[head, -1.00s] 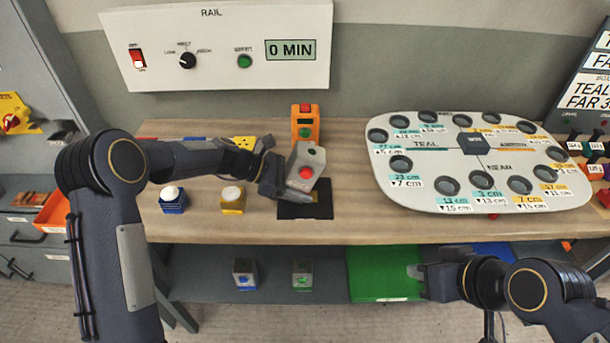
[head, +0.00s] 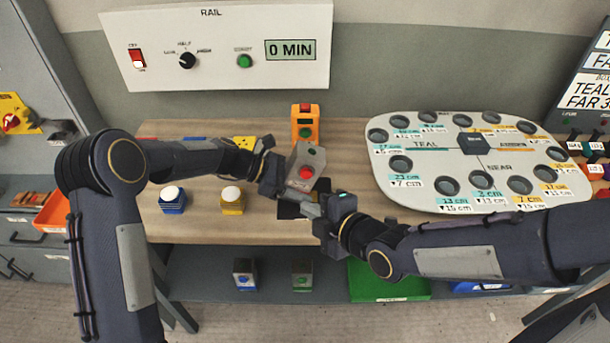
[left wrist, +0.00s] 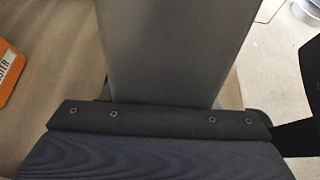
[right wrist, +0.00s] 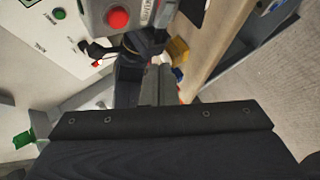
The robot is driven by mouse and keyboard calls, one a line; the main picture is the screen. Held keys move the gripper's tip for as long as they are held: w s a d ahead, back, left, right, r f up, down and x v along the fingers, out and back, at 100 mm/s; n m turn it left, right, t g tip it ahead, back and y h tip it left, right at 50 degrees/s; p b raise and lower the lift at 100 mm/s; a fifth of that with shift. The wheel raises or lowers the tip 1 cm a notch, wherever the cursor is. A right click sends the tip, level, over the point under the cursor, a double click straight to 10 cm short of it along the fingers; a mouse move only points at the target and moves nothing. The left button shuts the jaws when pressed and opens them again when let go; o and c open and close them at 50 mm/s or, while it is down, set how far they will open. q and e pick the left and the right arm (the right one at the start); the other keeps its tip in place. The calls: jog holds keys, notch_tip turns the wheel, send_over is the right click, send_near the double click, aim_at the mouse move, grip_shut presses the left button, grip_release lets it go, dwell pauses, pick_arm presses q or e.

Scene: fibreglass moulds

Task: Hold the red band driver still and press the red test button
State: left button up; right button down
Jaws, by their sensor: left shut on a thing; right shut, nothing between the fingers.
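My right gripper (head: 312,206) is shut and empty, just below the driver in the head view. In the right wrist view, the red button (right wrist: 118,18) is at the top, apart from the right fingertips (right wrist: 157,72). I cannot make out a red band on the driver.
A black mat (head: 288,212) lies under the driver, partly hidden by my right gripper. An orange device (head: 305,124) stands behind. A white panel with round holes (head: 440,170) lies to the right.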

aim_at(302, 178)
jog(key=shift+w, duration=3.55)
jog(key=shift+w, duration=0.45)
jog(key=shift+s, duration=0.45)
jog(key=s, duration=0.6)
